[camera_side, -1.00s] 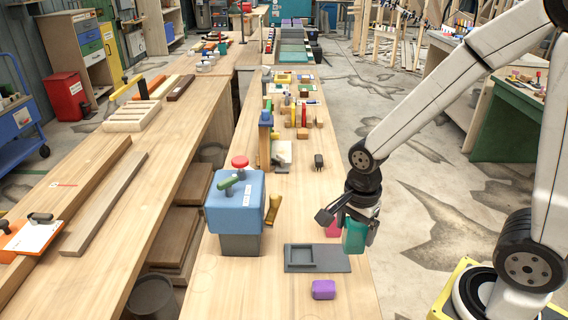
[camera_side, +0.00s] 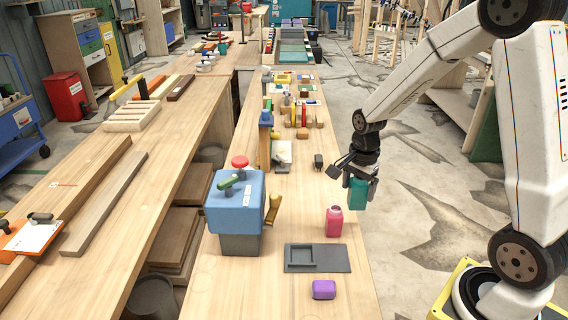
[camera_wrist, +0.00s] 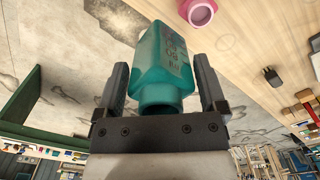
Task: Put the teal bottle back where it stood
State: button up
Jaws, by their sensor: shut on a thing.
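My gripper (camera_side: 358,182) is shut on the teal bottle (camera_side: 358,194), holding it in the air at the right edge of the bench. In the wrist view the teal bottle (camera_wrist: 163,62) sits between the two dark fingers, with lettering on its face. A pink bottle (camera_side: 334,221) stands upright on the bench just left of and nearer than the teal one; part of it shows at the top of the wrist view (camera_wrist: 198,12). A grey tray (camera_side: 336,258) with a square recess at its left lies on the bench nearer the camera; the recess looks empty.
A purple block (camera_side: 323,289) lies in front of the tray. A blue box on a grey base (camera_side: 236,203), with a red knob and green handle, stands left of it. A small black item (camera_side: 318,161) is farther back. Bare wood lies between these.

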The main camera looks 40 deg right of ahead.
jog(key=shift+w, duration=0.15)
jog(key=w+d+f, duration=0.3)
jog(key=w+f, duration=0.6)
jog(key=w, duration=0.3)
jog(key=shift+w+f, duration=0.2)
jog(key=shift+w, duration=0.2)
jog(key=shift+d, duration=0.1)
jog(key=shift+w+f, duration=0.2)
jog(key=shift+f, duration=1.6)
jog(key=shift+f, duration=0.1)
